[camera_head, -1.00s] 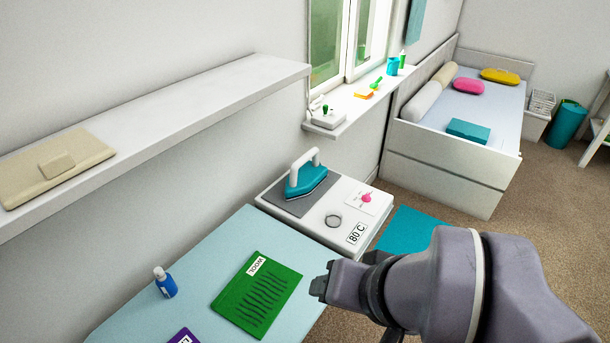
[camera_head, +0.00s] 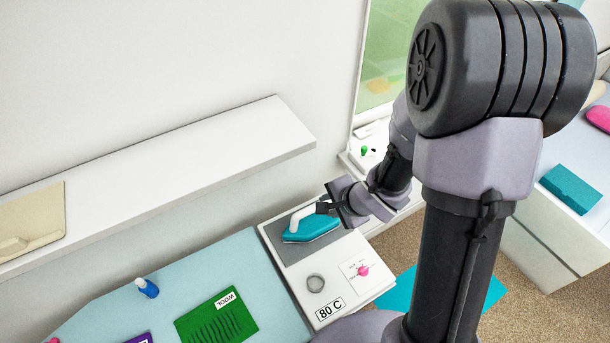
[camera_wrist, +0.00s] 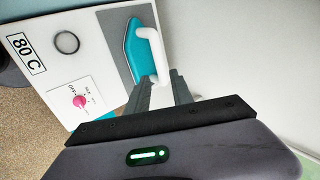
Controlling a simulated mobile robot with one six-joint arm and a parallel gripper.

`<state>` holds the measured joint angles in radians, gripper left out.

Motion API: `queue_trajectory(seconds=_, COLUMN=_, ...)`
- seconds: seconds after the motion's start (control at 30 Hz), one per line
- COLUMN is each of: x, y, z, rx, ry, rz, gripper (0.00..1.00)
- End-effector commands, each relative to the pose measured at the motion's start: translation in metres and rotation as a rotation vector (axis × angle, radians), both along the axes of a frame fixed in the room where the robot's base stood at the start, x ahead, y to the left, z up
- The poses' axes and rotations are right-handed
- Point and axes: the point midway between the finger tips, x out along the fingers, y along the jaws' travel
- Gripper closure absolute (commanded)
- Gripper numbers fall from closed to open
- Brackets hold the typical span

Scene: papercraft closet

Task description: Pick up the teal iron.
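The teal iron (camera_head: 312,230) sits on a dark grey rest pad (camera_head: 292,252) on the white ironing station (camera_head: 348,292). Its white handle (camera_head: 301,216) arches over the body. My gripper (camera_head: 320,207) is at the right end of the iron, close to the handle. In the wrist view the iron (camera_wrist: 139,55) and its white handle (camera_wrist: 153,45) lie just ahead of my gripper (camera_wrist: 161,78). The two fingers are apart, with the near end of the handle seen between them. I cannot tell whether they touch it.
A white wall shelf (camera_head: 190,148) runs left above the pale blue ironing board (camera_head: 130,305). A green WOOL card (camera_head: 217,318) and a blue bottle (camera_head: 147,288) are on the board. The station holds a round dial (camera_head: 316,283) and a pink knob (camera_head: 363,271). The window ledge (camera_head: 352,170) is behind my arm.

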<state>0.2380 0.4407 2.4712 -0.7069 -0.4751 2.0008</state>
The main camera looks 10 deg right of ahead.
Motion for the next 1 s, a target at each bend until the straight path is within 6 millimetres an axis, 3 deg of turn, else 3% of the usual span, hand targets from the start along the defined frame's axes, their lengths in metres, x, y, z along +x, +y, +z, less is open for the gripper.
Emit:
queue_trajectory(seconds=0.1, x=0.016, y=0.006, z=-0.038, rx=0.002, ry=0.002, rz=0.0, gripper=0.72)
queue_trajectory(seconds=0.3, x=0.047, y=0.016, z=-0.084, rx=0.0, ry=0.001, rz=-0.001, gripper=0.72)
queue_trajectory(seconds=0.5, x=0.062, y=0.021, z=-0.103, rx=-0.001, ry=0.0, rz=-0.002, gripper=0.72)
queue_trajectory(seconds=0.7, x=0.083, y=0.03, z=-0.136, rx=-0.001, ry=0.001, rz=-0.002, gripper=0.72)
queue_trajectory(seconds=1.0, x=0.088, y=0.032, z=-0.14, rx=-0.002, ry=-0.001, rz=-0.002, gripper=0.72)
